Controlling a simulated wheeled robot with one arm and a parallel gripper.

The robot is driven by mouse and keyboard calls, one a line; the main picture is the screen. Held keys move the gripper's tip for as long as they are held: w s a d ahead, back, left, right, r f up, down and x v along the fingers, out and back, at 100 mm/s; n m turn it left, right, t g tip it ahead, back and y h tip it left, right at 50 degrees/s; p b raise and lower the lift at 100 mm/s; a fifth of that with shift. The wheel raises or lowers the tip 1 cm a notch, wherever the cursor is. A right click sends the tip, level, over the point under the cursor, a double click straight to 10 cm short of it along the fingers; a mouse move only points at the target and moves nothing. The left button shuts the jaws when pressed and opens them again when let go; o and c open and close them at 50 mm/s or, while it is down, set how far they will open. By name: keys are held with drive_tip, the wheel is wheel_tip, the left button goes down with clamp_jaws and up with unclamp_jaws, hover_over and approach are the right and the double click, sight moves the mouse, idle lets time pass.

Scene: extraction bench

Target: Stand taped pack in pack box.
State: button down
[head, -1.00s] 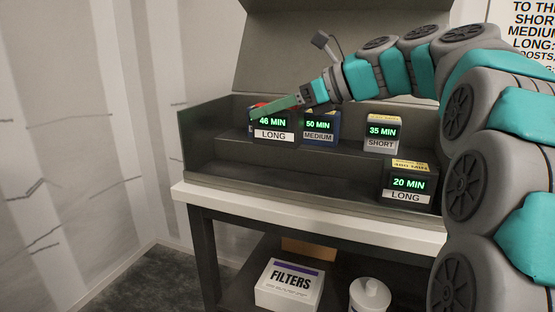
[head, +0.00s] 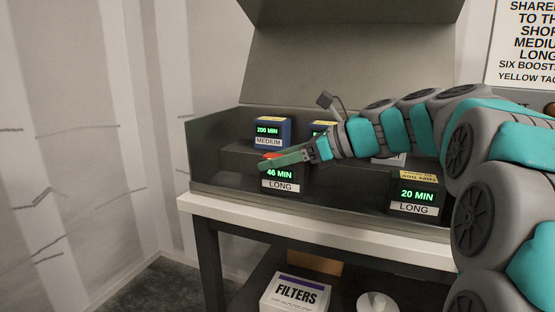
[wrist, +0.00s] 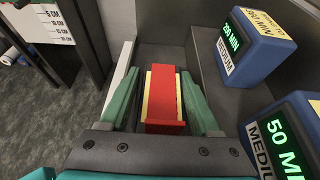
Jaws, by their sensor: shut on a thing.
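My gripper (head: 272,163) is shut on a dark pack (head: 280,180) labelled LONG, its display reading 46 MIN. In the wrist view, the pack's red top (wrist: 165,98) with yellow edges shows between the two green fingers (wrist: 160,76). The pack looks upright and is over the lower front level of an open grey box (head: 222,172) with a raised lid. Whether its base touches the floor of that level is hard to tell.
A blue MEDIUM pack (head: 268,132) reading 200 MIN stands on the upper step behind. Another MEDIUM pack (wrist: 285,135) reads 50 MIN. A LONG pack (head: 414,194) reading 20 MIN stands at lower right. My arm partly hides a pack behind it. A FILTERS carton (head: 297,294) sits below.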

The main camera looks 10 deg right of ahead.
drive_tip(key=shift+c, duration=0.6)
unclamp_jaws()
drive_tip(key=p+v, duration=0.1)
drive_tip(key=v, duration=1.1)
